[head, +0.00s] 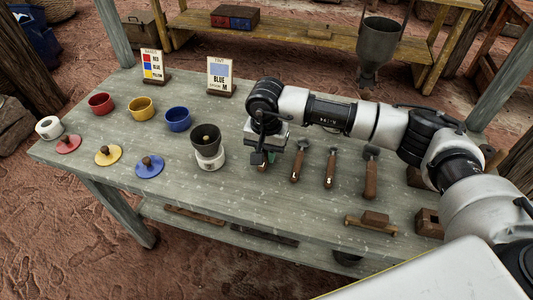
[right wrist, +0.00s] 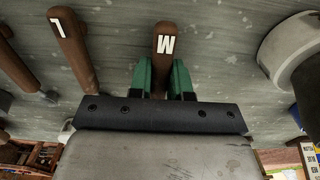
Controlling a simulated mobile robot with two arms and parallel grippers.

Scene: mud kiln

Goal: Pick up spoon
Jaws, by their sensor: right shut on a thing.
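My right gripper (head: 262,160) is at the middle of the table. In the right wrist view its green fingers (right wrist: 162,70) are shut around a spoon with a brown wooden handle marked M (right wrist: 165,38). The spoon's head is hidden from me, and I cannot tell whether the spoon is off the table. Beside it lies a spoon with a handle marked L (right wrist: 72,38), also seen in the head view (head: 298,168). Two more wooden-handled tools (head: 330,170) (head: 370,175) lie farther right. My left gripper is not in view.
A grinder-like pot (head: 208,160) stands just left of my right gripper. Red, yellow and blue cups (head: 178,119) with lids (head: 149,166) stand farther left. Behind stand a sign reading BLUE and M (head: 220,75) and a colour card (head: 153,64). Wooden blocks (head: 375,219) lie at the right front.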

